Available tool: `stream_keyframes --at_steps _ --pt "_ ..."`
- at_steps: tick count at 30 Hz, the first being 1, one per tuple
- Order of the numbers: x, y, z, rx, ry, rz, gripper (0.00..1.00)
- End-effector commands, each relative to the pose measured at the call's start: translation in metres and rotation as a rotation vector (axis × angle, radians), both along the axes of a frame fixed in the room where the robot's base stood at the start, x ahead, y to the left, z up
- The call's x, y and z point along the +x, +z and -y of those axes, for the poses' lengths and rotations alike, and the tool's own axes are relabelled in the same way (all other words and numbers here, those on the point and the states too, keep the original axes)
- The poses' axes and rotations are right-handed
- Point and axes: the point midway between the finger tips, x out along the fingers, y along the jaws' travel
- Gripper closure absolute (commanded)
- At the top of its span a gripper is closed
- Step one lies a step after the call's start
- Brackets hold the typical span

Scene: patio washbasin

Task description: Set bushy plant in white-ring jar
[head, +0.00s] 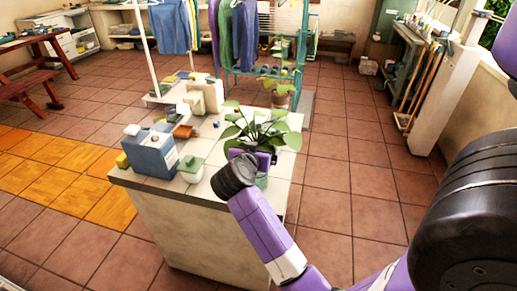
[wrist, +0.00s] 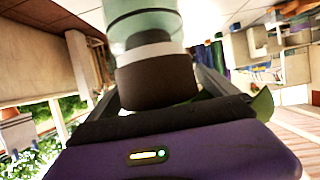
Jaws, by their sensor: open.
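The bushy plant (head: 262,130) spreads its green leaves above the near right corner of the counter in the head view. A pale green jar (head: 262,181) shows beneath it, partly hidden by my gripper (head: 254,158). The wrist view looks upside down. There the pale green jar (wrist: 143,18) has a white ring (wrist: 148,39) at its rim, and a dark brown pot (wrist: 155,78) meets that ring, upright in line with the jar. How deep the pot sits is hidden. My gripper (wrist: 145,75) is open, with a finger on each side of the pot. One leaf shows beside the right finger.
Cream blocks (head: 205,95) and small items lie farther back. A potted plant (head: 280,97) stands behind.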

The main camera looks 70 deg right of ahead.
Motion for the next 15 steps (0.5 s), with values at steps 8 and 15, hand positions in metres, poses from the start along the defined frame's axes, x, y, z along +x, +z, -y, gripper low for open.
stream_keyframes --at_steps 8,15 --pt "0.001 0.017 -0.003 -0.001 0.002 0.000 0.02" --pt "-0.002 0.033 -0.053 -0.002 0.006 0.002 0.02"
